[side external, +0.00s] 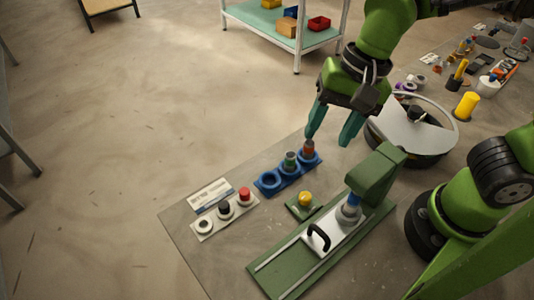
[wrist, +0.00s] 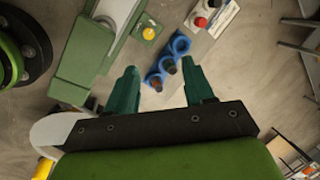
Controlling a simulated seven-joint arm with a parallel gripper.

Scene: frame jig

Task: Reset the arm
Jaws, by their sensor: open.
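My gripper (side external: 328,140) is open and empty, with its two teal fingers apart above the bench, just behind the blue three-cup holder (side external: 268,181). In the wrist view the open fingers (wrist: 160,70) frame the same holder (wrist: 181,44). Two of its cups hold small parts: a green-topped one (side external: 290,159) and an orange-brown one (side external: 309,147). The front-left cup looks empty. The green press jig (side external: 376,174) stands to the right, with a white slide plate and black handle (side external: 319,236). Nothing is between my fingers.
A yellow button (side external: 305,198) sits on a green base between holder and jig. A panel carries a red button (side external: 244,194), a black one (side external: 224,209) and a white ring (side external: 204,226). A round tray (side external: 448,150) and a yellow cylinder (side external: 467,105) stand behind right.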

